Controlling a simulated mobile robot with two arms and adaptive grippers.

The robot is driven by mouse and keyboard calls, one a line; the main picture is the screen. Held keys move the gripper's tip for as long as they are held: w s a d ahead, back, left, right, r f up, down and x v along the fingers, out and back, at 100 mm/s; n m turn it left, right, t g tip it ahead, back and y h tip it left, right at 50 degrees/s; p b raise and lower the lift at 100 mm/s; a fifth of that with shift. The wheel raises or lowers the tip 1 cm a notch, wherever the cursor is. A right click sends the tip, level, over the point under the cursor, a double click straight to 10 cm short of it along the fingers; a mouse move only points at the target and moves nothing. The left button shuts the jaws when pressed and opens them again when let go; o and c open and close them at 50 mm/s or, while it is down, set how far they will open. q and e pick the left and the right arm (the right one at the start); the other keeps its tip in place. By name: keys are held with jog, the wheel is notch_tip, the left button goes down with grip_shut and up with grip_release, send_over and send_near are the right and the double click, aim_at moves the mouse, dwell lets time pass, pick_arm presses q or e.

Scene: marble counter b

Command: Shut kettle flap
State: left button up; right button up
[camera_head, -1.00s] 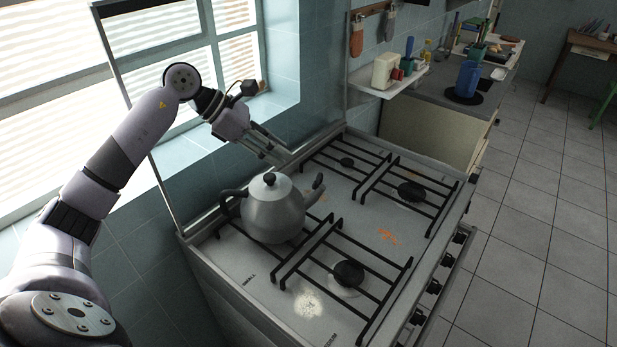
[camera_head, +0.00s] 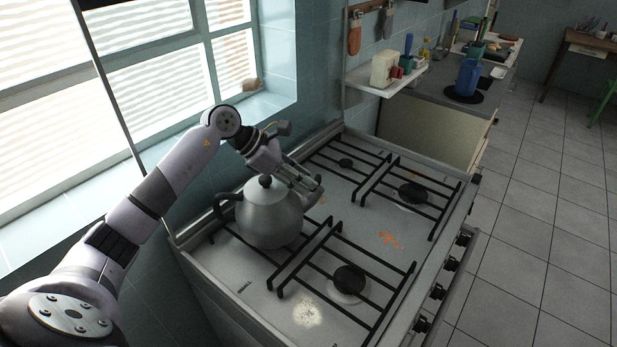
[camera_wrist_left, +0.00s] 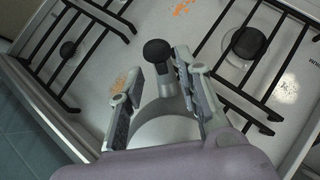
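A grey metal kettle (camera_head: 268,222) with a dark lid knob and a dark handle on its left stands on the back-left burner grate. My left gripper (camera_head: 308,182) is at the kettle's right side, over its spout, and mostly hides it. In the left wrist view the gripper (camera_wrist_left: 160,68) is open, with one finger on each side of the grey spout (camera_wrist_left: 166,88). A black rounded flap piece (camera_wrist_left: 157,52) shows at the spout's tip, between the fingertips. I cannot tell how far the flap is open. My right gripper is not in view.
The white stove top (camera_head: 387,240) has several black grates and burners. A window and tiled wall are behind my left arm. A shelf (camera_head: 390,80) with small items and a counter with a blue jug (camera_head: 467,78) stand beyond the stove.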

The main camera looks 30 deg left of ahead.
pick_arm(q)
jog(key=shift+x, duration=1.2)
jog(key=shift+c, duration=0.4)
grip_shut()
